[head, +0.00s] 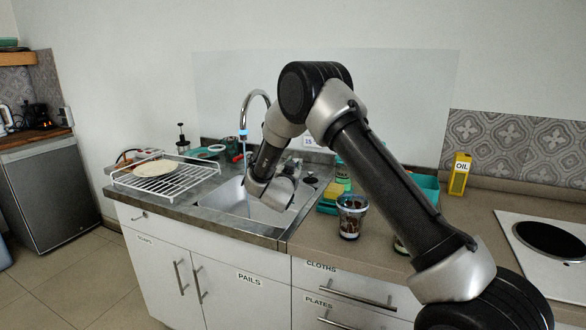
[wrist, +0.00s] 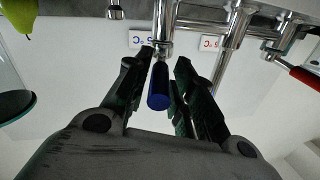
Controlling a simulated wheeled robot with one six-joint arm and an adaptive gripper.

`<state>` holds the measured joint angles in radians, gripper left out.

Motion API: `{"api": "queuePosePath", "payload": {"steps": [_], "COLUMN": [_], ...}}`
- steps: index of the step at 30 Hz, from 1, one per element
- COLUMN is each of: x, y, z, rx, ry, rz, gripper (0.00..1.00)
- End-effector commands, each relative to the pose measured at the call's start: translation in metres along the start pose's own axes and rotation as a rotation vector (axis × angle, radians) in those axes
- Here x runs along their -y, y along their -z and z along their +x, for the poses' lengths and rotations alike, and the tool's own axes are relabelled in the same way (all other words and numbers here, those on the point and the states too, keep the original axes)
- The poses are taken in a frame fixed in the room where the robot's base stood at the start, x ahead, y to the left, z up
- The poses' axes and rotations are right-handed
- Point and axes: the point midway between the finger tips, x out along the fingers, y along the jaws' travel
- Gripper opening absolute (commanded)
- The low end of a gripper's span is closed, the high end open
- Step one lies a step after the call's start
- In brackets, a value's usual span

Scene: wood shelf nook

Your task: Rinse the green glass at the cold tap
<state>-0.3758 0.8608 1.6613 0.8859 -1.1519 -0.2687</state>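In the wrist view my gripper (wrist: 166,62) has its two dark fingers apart, one on each side of a blue tap lever (wrist: 158,92). I cannot tell whether either finger touches it. A blue-lettered temperature label (wrist: 141,39) is beside this lever; a red-lettered label (wrist: 211,43) is farther right. In the head view the curved tap (head: 256,95) has a blue band at its spout, above the sink (head: 225,196). A clear glass with dark contents (head: 351,203) stands on the counter; I cannot make out a green glass for certain.
A wire rack (head: 180,186) with a plate (head: 155,168) stands left of the sink. A yellow oil box (head: 459,174) and a hob (head: 545,250) are on the right. A red lever (wrist: 305,76) and a green pear (wrist: 19,14) show in the wrist view. My arm hides some counter.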

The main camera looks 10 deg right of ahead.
Motion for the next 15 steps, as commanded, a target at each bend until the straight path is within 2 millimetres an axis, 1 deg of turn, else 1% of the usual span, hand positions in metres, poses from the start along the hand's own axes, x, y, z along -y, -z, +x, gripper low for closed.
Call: {"api": "queuePosePath", "payload": {"steps": [11, 14, 15], "x": [0.000, 0.001, 0.001], "y": [-0.002, -0.002, -0.002], "z": [-0.003, -0.013, -0.019], "rx": [0.004, 0.004, 0.005], "ry": [-0.001, 0.000, 0.001], "rz": [-0.001, -0.003, -0.003], "gripper": [0.38, 0.38, 0.38]}}
